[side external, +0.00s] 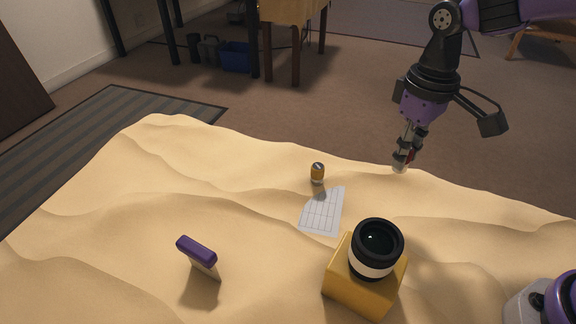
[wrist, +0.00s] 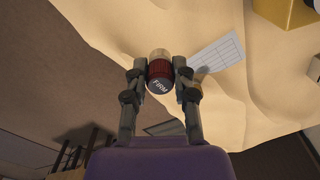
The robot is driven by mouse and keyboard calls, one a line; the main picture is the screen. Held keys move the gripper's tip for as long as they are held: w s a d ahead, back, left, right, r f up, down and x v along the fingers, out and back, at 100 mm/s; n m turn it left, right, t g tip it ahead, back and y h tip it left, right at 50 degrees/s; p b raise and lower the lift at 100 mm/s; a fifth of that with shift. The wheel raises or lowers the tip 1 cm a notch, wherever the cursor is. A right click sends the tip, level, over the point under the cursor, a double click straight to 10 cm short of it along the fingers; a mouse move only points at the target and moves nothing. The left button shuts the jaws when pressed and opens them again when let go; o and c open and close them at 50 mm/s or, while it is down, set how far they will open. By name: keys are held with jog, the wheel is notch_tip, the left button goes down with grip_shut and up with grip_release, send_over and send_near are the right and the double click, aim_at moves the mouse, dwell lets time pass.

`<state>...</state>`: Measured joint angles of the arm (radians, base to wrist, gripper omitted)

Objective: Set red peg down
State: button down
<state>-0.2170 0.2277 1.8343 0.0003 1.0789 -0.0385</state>
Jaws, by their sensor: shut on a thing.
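My gripper (wrist: 160,84) is shut on the red peg (wrist: 159,70), a short cylinder with a dark red band, a pale lower end and a dark top marked "FIRM". In the side external view my gripper (side external: 404,160) is at the far right edge of the sand. Only a bit of red (side external: 411,155) shows between the fingers there. I cannot tell whether the peg's lower end touches the sand. A yellow peg (side external: 317,171) with a pale lower end stands on the sand to the left of my gripper, beside a white gridded sheet (side external: 322,212).
A black-and-white lens (side external: 375,250) sits on a yellow block (side external: 352,291) in front. A purple-topped pale block (side external: 198,256) stands tilted at the left. A purple-and-white object (side external: 545,300) is at the lower right corner. The sand surface (side external: 130,200) is uneven, with open room at left.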

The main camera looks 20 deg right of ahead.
jog(key=s+a+r+m, duration=0.1)
jog(key=s+a, duration=0.4)
jog(key=a, duration=0.7)
jog(key=s+a+r, duration=0.1)
jog(key=s+a, duration=0.3)
jog(key=a, duration=0.8)
jog(key=w+d+f, duration=0.1)
jog(key=w+f, duration=0.1)
jog(key=w, duration=0.1)
jog(key=w+d+f, duration=0.1)
jog(key=w+f, duration=0.1)
jog(key=w, duration=0.1)
jog(key=w+d+f, duration=0.1)
jog(key=w+f, duration=0.1)
jog(key=w, duration=0.2)
jog(key=shift+w+f, duration=0.1)
jog(key=shift+f, duration=0.25)
jog(key=shift+w+f, duration=0.1)
jog(key=shift+f, duration=1.95)
jog(key=shift+f, duration=0.1)
jog(key=c, duration=0.7)
grip_release()
